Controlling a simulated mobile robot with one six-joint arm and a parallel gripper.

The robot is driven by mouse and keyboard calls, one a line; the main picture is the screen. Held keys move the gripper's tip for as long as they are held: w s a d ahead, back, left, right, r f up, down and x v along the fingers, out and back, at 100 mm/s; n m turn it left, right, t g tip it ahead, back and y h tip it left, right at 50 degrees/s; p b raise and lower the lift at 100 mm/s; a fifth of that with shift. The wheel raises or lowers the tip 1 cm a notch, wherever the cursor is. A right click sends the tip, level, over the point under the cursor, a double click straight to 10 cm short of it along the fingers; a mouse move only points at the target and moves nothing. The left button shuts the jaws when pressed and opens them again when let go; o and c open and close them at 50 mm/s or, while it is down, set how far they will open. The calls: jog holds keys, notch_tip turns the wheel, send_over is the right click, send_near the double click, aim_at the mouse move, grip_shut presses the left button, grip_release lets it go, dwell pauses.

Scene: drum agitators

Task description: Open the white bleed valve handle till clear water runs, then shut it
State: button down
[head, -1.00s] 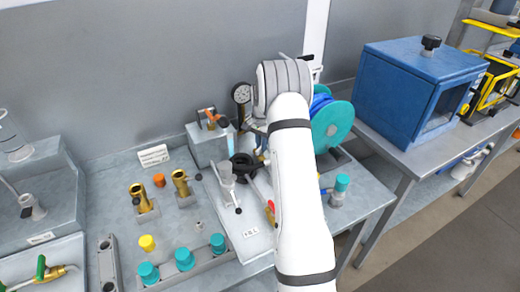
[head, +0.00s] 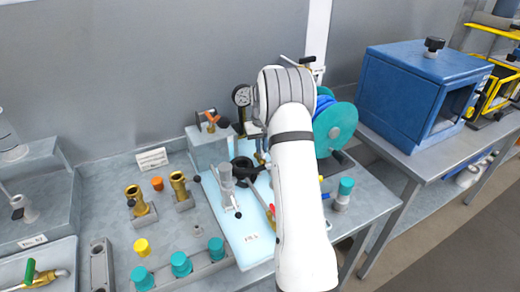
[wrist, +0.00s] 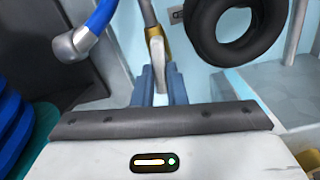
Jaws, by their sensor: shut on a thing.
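In the wrist view, the two blue-grey fingers of my gripper (wrist: 157,90) are closed around a white handle (wrist: 157,65). The handle stands between them, in front of a brass valve body (wrist: 160,42). In the head view, my white arm hides the gripper and the white handle. The panel or tray (head: 252,236) left of my arm looks pale blue over most of its surface. Pale blue also shows behind the valve in the wrist view. I cannot make out a distinct water stream now, nor the exact angle of the handle.
A blue hose with a metal end (wrist: 75,45) hangs left of the fingers, and a black ring (wrist: 228,30) is close on the right. In the head view, a pressure gauge (head: 241,96) and a teal hose reel (head: 336,128) flank my arm. Brass fittings (head: 136,199) stand left.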

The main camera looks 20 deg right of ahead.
jog(key=shift+w+r+n, duration=0.2)
jog(key=shift+r+n, duration=0.05)
jog(key=shift+n, duration=0.35)
jog(key=c, duration=1.7)
grip_release()
jog(key=shift+f, duration=0.1)
jog(key=shift+o, duration=1.2)
jog(key=shift+f, duration=0.1)
jog(key=shift+s, duration=0.1)
notch_tip(320, 180, up, 8)
jog(key=shift+f+b, duration=0.1)
jog(key=shift+b, duration=0.5)
